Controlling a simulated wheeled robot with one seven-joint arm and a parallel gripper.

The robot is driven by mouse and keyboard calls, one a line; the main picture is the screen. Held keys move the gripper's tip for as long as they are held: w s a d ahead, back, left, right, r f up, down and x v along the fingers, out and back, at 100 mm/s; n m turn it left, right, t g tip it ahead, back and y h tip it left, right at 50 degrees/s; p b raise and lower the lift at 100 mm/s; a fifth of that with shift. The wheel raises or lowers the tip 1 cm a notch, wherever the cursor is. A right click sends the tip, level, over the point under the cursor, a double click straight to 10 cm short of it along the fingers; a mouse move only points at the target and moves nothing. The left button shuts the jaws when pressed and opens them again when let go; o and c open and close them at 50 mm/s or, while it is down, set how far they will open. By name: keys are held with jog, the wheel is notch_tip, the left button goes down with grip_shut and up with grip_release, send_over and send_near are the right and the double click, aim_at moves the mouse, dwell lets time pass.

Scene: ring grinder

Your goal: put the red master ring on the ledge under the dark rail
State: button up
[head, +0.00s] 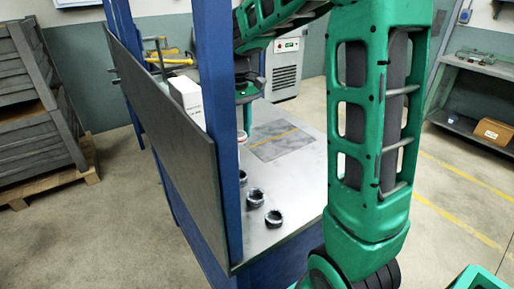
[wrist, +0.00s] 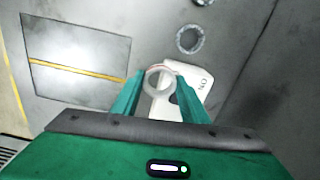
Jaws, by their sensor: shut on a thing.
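My gripper (wrist: 159,77) is shut on a pale ring with a faint reddish tint, the master ring (wrist: 148,82), seen in the wrist view. The ring sits between the two teal fingertips, its opening facing the camera. It is above the bench top; its exact height cannot be told. I cannot clearly make out the ledge; a large dark panel (head: 165,140) runs along the bench's left side.
Several dark rings (head: 273,219) stand on the metal bench (head: 295,190) near the panel. A white box (head: 187,98) is behind the panel. A grey plate with a yellow line (wrist: 75,65) is on clear bench.

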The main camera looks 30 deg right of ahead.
send_over(266, 158)
notch_tip(266, 158, down, 6)
jog(key=shift+s+a+r, duration=0.1)
jog(key=shift+r, duration=0.1)
jog(key=shift+f, duration=2)
jog(key=shift+f, duration=0.15)
jog(key=o, duration=1.2)
jog(key=shift+o, duration=0.2)
